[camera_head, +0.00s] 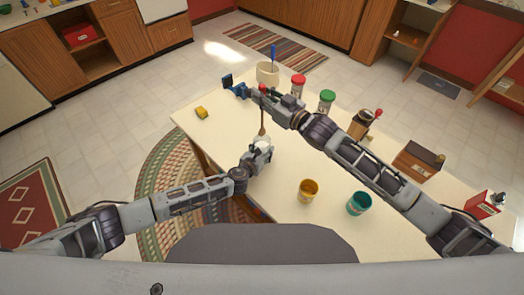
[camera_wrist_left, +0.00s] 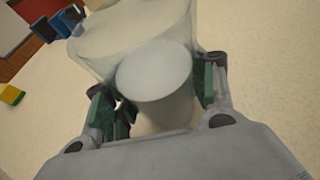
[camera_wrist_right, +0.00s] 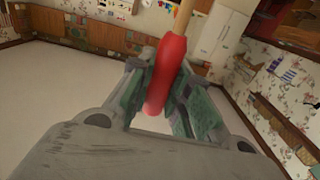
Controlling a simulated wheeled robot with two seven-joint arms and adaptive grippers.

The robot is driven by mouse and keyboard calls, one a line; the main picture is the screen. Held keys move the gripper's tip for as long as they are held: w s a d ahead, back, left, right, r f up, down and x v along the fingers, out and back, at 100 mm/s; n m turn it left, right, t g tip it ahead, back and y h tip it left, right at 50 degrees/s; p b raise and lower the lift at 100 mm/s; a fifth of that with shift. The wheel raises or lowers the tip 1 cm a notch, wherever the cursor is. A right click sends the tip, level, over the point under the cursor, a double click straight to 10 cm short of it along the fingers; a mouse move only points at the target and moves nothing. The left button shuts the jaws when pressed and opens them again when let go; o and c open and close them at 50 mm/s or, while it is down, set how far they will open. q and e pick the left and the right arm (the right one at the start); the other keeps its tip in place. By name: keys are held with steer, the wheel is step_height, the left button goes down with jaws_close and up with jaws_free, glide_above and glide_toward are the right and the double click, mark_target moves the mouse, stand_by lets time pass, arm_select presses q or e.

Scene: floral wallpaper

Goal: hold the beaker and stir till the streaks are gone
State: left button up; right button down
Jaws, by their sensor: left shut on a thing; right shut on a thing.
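The clear beaker (camera_head: 263,142) is above the near-left part of the table, between the fingers of my left gripper (camera_head: 258,151). The left wrist view shows the beaker (camera_wrist_left: 190,25) from close by, with pale, milky contents; I cannot make out streaks. My left gripper (camera_wrist_left: 157,100) is shut around its wall. My right gripper (camera_head: 264,94) is shut on the red handle (camera_wrist_right: 169,70) of a wooden spoon (camera_head: 262,122). The spoon points down, its brown end at the beaker's mouth in the head view; I cannot tell whether it is inside. The left wrist view does not show the spoon.
A yellow block (camera_head: 201,112), a blue object (camera_head: 231,84) and a cream holder (camera_head: 267,73) are on the far side. A red-lidded jar (camera_head: 298,87) and green-lidded jar (camera_head: 326,103) stand near my right arm. An orange cup (camera_head: 308,190) and teal cup (camera_head: 359,203) stand nearer.

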arm_select(q)
steer(key=o, duration=1.1)
steer(key=shift+s+a, duration=0.1)
steer(key=shift+s, duration=0.05)
steer(key=shift+v, duration=5.8)
steer(key=shift+r, duration=0.15)
steer(key=shift+s, duration=0.1)
